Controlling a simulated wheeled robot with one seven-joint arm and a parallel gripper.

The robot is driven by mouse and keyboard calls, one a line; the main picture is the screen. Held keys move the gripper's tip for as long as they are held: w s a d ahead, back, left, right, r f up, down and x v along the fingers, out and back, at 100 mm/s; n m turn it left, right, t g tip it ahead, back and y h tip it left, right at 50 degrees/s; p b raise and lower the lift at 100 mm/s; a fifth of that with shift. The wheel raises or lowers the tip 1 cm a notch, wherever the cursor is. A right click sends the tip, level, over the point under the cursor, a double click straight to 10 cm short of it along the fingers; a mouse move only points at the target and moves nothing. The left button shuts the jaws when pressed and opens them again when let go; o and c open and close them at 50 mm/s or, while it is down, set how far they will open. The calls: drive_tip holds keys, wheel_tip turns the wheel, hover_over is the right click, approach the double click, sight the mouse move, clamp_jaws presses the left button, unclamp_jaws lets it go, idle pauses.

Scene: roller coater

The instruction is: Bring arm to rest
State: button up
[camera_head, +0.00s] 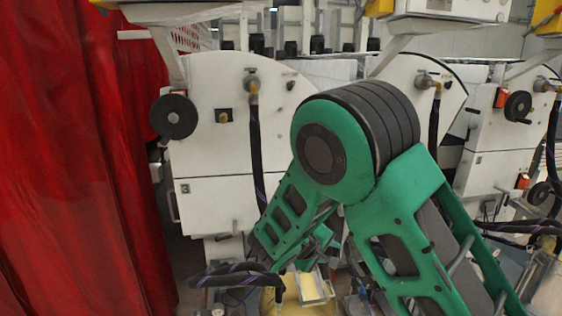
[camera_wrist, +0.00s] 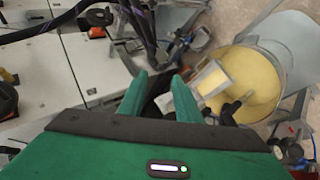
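My arm is green with a black banded elbow, bent in the middle of the head view with its far part hanging down to the left. My gripper (camera_wrist: 161,77) shows in the wrist view as two green fingers with a gap between them. It looks open, with nothing clearly held. In the head view it points down among the machine parts, and its fingertips are hard to make out. A round container of yellow material (camera_wrist: 262,88) lies to the right of the fingers in the wrist view. A pale trough (camera_head: 310,287) shows just below the gripper in the head view.
White coater machines (camera_head: 222,150) with black handwheels (camera_head: 173,117) stand ahead. A red curtain (camera_head: 75,170) fills the left side. A dark hose (camera_head: 235,278) crosses near the gripper at lower left. Bare floor (camera_wrist: 228,20) shows beyond the container.

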drive_tip(key=s+d+r+m+g+y, duration=0.1)
drive_tip(key=s+d+r+m+g, duration=0.25)
drive_tip(key=s+d, duration=0.65)
drive_tip(key=s+d+r+m+g+y, duration=0.1)
drive_tip(key=s+d+r+m+g, duration=0.35)
drive_tip(key=d, duration=0.85)
drive_tip(key=s+d+r+m+y, duration=0.1)
drive_tip(key=s+r+m+y, duration=0.1)
drive_tip(key=s, duration=1.1)
drive_tip(key=s+d+r+m+y, duration=0.1)
drive_tip(key=s+r+m+y, duration=0.1)
drive_tip(key=s, duration=1.1)
drive_tip(key=shift+s+d+r+m+y, duration=0.15)
drive_tip(key=shift+d+r+m+y, duration=0.25)
drive_tip(key=shift+m, duration=0.5)
drive_tip(key=shift+w+f, duration=0.25)
drive_tip(key=shift+w, duration=0.35)
